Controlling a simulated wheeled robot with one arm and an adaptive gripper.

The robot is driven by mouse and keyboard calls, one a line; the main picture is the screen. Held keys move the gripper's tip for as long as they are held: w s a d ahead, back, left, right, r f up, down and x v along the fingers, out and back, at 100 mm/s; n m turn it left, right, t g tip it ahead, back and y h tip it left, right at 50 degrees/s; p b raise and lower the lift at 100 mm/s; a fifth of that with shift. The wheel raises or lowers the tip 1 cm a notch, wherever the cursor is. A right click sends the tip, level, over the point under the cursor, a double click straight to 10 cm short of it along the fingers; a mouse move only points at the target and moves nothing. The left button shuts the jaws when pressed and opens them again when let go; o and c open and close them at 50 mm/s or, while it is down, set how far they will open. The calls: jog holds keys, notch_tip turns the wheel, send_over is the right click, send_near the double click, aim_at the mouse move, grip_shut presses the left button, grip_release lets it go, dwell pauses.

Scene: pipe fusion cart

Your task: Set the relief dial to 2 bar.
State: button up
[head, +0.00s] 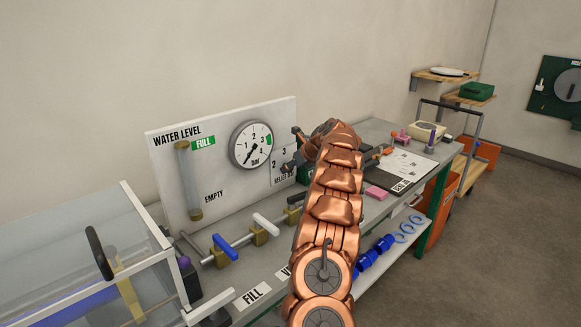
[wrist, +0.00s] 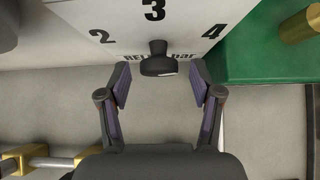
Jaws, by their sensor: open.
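The relief dial's dark knob (wrist: 158,58) sticks out from the white panel in the wrist view. The numbers 2, 3 and 4 are printed around it, with 2 on the left, 3 at the top and 4 on the right. I cannot tell which number the knob points to. My gripper (wrist: 159,82) is open, with one finger on each side of the knob and a gap to both. In the head view my gripper (head: 293,149) is at the panel's right end, and my arm and gripper hide the knob and part of its scale.
The white panel (head: 221,185) carries a round bar gauge (head: 251,146) with its needle at the lower left and a water level tube (head: 189,180). A blue-handled valve (head: 224,246) sits below. A green block (wrist: 262,50) is close right of my gripper in the wrist view.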

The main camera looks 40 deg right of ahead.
jog(key=shift+w+f, duration=0.3)
jog(key=shift+f, duration=0.05)
jog(key=shift+c, duration=0.3)
jog(key=shift+a, duration=0.1)
jog(key=c, duration=1.1)
jog(key=shift+o, duration=0.2)
